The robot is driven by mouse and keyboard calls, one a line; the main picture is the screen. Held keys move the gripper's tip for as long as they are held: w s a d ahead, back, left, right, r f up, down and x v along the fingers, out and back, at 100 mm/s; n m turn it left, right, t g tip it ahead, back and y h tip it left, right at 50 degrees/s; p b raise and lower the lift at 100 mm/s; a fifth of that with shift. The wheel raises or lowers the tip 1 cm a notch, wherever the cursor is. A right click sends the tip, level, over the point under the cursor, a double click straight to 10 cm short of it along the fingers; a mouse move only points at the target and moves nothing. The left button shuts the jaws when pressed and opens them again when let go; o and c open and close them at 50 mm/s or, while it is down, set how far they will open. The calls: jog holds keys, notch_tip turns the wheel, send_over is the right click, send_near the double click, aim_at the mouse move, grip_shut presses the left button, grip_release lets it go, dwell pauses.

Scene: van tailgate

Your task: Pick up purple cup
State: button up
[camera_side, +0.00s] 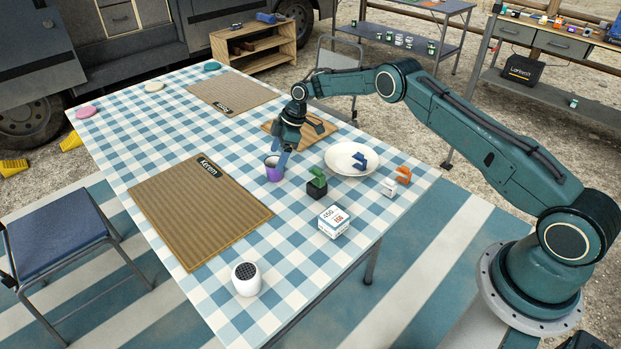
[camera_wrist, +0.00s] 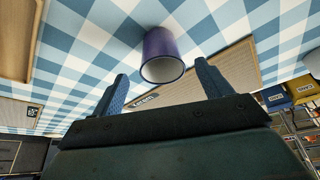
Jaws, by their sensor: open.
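The purple cup (camera_side: 273,170) stands upright on the blue and white checked table (camera_side: 207,268), near its middle. In the wrist view the cup (camera_wrist: 162,55) shows at the upper middle, ahead of and between the two blue fingers. I cannot tell from these views whether a finger touches the cup.
A white plate (camera_side: 340,160), a black block with a green clip (camera_side: 316,188), an orange clip (camera_side: 403,175) and a white box (camera_side: 334,222) lie right of the cup. A brown mat (camera_side: 190,222) lies left. A white speaker-like object (camera_side: 246,279) stands at the front.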

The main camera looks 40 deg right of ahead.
aim_at(272, 166)
jog(key=shift+a+x, duration=0.2)
jog(key=shift+x, duration=2.4)
jog(key=shift+s+r, duration=0.1)
jog(key=c, duration=1.1)
jog(key=shift+r, duration=0.15)
jog(key=shift+r, duration=4.9)
